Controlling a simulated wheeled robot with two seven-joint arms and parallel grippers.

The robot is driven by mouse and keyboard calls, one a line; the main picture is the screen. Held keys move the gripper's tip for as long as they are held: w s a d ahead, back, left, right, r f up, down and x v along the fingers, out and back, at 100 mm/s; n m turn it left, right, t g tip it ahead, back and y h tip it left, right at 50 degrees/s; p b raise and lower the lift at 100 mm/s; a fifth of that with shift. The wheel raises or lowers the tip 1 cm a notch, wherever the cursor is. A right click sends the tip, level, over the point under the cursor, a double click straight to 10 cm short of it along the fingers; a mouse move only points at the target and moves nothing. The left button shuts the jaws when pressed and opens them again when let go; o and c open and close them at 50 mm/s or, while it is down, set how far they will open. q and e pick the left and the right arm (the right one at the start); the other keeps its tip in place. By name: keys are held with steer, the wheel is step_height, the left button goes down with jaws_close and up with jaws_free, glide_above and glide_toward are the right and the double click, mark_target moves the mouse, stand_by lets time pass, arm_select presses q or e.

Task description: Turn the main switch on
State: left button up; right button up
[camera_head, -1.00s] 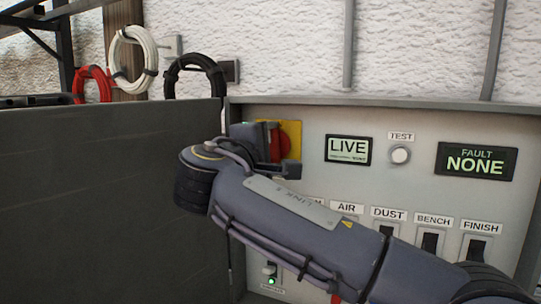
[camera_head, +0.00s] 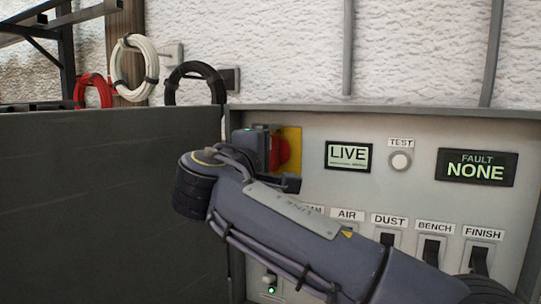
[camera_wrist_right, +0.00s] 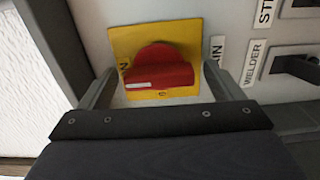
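The main switch is a red rotary knob (camera_head: 281,152) on a yellow plate (camera_head: 293,138), at the left end of the panel. In the right wrist view the knob (camera_wrist_right: 158,72) has its grip bar lying roughly level, with a white mark at its left end. My right gripper (camera_wrist_right: 158,80) is open, with one finger on each side of the knob and a visible gap to it on both sides. In the head view my right gripper (camera_head: 270,160) and wrist partly hide the knob and plate. My left gripper is not in view.
The grey panel (camera_head: 330,120) carries a display (camera_head: 348,155) reading LIVE, a TEST button (camera_head: 400,161), a FAULT display (camera_head: 477,167) reading NONE, and a row of labelled black switches. A dark board (camera_head: 110,200) stands left of the panel. Coiled cables hang behind.

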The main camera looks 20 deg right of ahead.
steer(key=b+v, duration=0.1)
steer(key=v, duration=0.7)
stand_by(0.6)
